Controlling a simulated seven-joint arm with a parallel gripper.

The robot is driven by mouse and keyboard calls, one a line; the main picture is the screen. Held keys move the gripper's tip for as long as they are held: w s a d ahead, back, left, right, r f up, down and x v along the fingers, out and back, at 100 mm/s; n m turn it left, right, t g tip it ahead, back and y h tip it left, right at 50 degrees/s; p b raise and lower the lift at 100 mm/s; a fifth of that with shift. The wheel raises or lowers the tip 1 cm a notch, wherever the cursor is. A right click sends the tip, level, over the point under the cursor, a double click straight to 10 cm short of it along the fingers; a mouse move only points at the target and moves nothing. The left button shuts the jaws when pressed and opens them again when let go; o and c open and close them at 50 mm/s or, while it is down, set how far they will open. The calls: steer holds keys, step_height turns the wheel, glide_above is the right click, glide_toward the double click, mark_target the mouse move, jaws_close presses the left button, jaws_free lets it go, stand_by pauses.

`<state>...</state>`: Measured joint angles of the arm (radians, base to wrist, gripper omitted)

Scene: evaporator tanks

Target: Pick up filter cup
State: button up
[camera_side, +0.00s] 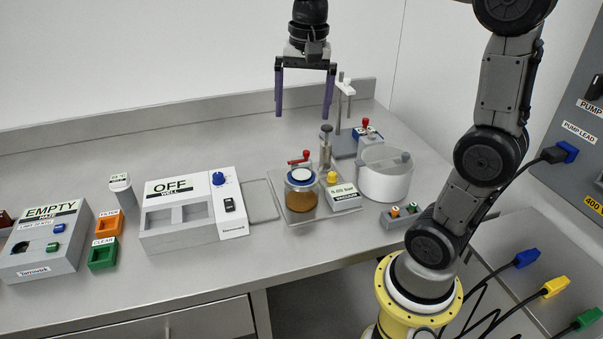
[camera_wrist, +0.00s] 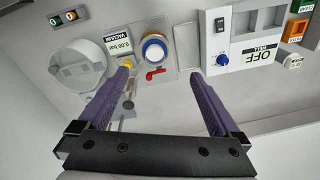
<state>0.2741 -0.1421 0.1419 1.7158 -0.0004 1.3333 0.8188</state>
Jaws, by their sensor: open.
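My gripper (camera_side: 304,114) is open and empty, pointing down high above the bench. Its two purple fingers also show in the wrist view (camera_wrist: 160,75). Nothing is clearly marked as the filter cup. A round amber vessel (camera_side: 302,199) with a white, blue-ringed top (camera_side: 301,175) stands on a metal tray, below my gripper in the side view. In the wrist view its top (camera_wrist: 154,49) lies beyond and between the fingertips. An orange open holder labelled FILTER (camera_side: 107,226) sits at the left; I cannot tell whether anything is inside.
A red-handled valve (camera_side: 300,158) and a vacuum gauge box (camera_side: 342,195) adjoin the vessel. A white round tank (camera_side: 384,175) stands to the right, a clamp stand (camera_side: 343,100) behind. The OFF WELL box (camera_side: 180,220) and green holder (camera_side: 103,254) are left.

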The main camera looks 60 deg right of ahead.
mark_target(302, 162)
steer(key=shift+m+g, duration=0.5)
steer(key=d+f, duration=0.1)
steer(key=f, duration=0.4)
steer(key=w+d+f, duration=0.1)
steer(key=f, duration=0.5)
steer(key=w+d+f, duration=0.1)
steer(key=f, duration=0.5)
steer(key=shift+d, duration=0.3)
jaws_close()
steer(key=shift+r, duration=0.15)
